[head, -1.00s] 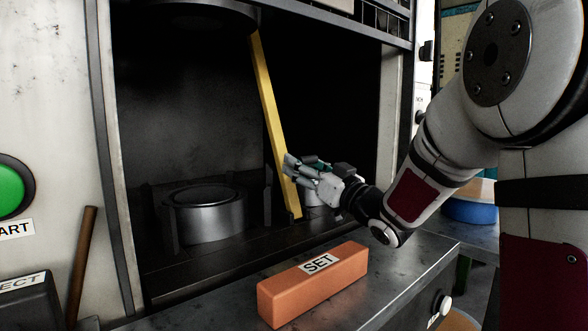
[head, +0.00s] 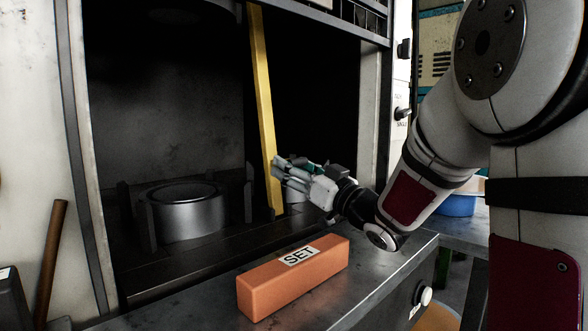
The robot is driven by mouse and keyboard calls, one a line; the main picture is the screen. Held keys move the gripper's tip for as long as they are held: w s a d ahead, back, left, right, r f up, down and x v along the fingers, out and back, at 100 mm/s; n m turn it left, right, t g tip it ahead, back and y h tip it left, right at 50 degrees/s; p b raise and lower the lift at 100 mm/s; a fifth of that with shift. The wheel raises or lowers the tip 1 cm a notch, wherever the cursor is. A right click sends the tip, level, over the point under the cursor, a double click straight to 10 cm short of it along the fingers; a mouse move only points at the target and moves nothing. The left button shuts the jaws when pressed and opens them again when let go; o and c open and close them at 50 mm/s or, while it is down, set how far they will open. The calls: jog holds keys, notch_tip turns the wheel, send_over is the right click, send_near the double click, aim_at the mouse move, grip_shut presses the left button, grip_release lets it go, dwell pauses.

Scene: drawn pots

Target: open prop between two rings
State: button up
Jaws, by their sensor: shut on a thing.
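A yellow bar, the prop (head: 263,110), stands in the dark press opening, nearly upright with its top leaning slightly left. Its top end lies near the upper frame. A grey metal lower ring (head: 187,222) sits on the press bed to the left of the bar. A dark round upper ring (head: 195,12) shows at the top of the opening, mostly in shadow. My gripper (head: 278,172) is shut on the lower part of the prop from the right. The fingers partly hide the contact. I cannot tell whether the prop's ends touch anything.
An orange block marked SET (head: 293,278) lies on the metal ledge (head: 375,275) in front of the opening. Upright posts (head: 248,195) flank the lower ring. The opening's right side wall (head: 369,115) stands near my arm. A brown stick (head: 52,265) leans at left.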

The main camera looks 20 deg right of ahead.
jog(key=o, duration=1.6)
jog(key=shift+s+d+r, duration=0.25)
jog(key=shift+d+r, duration=0.05)
jog(key=shift+r, duration=0.25)
jog(key=shift+c, duration=0.2)
jog(key=shift+a+f, duration=0.1)
jog(key=shift+f, duration=0.15)
jog(key=v, duration=0.7)
jog(key=shift+s, duration=0.2)
jog(key=shift+o, duration=0.7)
jog(key=shift+w+r+p, duration=0.15)
jog(key=shift+p, duration=0.25)
